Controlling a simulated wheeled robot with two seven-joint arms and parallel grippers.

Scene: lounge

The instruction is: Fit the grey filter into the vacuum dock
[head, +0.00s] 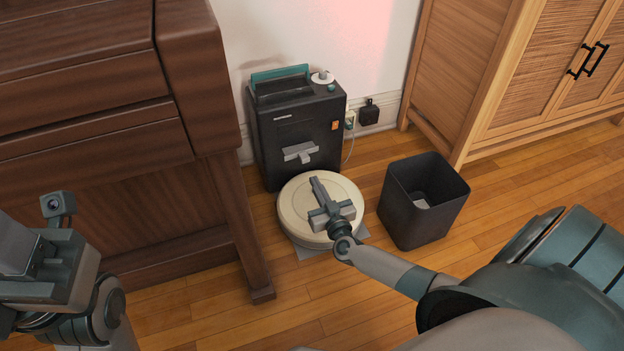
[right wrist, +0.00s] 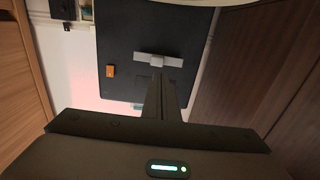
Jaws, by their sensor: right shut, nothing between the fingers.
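The vacuum dock (head: 265,145) is a dark upright box against the wall, with a teal handle on top and an orange switch on its front. A grey piece, apparently the filter (head: 299,151), sits at the dock's front face as a flat bar with a small block at its middle. It also shows in the right wrist view (right wrist: 175,61); how deep it sits I cannot tell. My right gripper (head: 315,181) is shut and empty, in front of and below the grey piece, apart from it. My left gripper (head: 55,268) is at the lower left; its fingertips are hidden.
A round cream robot vacuum (head: 345,190) lies on the floor before the dock, under my right gripper. A black bin (head: 420,220) stands to its right with something pale inside. A dark wood desk (head: 95,150) is at left, a wooden cabinet (head: 475,75) at right.

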